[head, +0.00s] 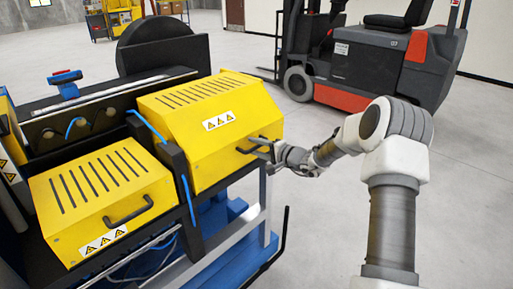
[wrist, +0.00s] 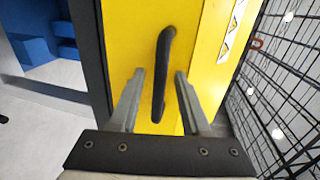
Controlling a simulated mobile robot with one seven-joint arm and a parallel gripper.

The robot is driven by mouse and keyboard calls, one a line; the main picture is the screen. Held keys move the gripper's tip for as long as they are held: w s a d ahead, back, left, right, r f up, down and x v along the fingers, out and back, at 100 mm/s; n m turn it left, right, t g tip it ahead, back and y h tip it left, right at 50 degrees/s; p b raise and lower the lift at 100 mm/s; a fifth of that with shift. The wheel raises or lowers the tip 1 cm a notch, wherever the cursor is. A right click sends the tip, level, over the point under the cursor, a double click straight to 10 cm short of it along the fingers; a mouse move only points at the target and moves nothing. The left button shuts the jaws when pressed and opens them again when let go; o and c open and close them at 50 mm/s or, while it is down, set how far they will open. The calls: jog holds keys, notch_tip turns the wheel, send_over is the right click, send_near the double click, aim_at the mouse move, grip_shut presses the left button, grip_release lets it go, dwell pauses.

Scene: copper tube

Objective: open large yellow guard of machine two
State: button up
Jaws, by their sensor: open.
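The large yellow guard (head: 205,115) has slots on top, warning labels on its sloped face and a black handle (head: 246,149) near its front right edge. It sits down over the machine. My gripper (head: 268,152) is at this handle, its fingers pointing left. In the wrist view, the guard's yellow face (wrist: 205,80) fills the middle. The black handle (wrist: 160,75) stands out from it, between the two open fingers of my gripper (wrist: 160,76). I cannot tell whether either finger touches it.
A smaller yellow guard (head: 100,190) with its own handle is at the left. A black post (head: 180,185) and blue hose stand between the guards. A forklift (head: 370,60) is parked behind. A black wire mesh (wrist: 285,80) shows at right in the wrist view. Floor at right is clear.

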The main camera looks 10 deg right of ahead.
jog(key=shift+c, duration=0.2)
grip_shut()
dwell(1.1)
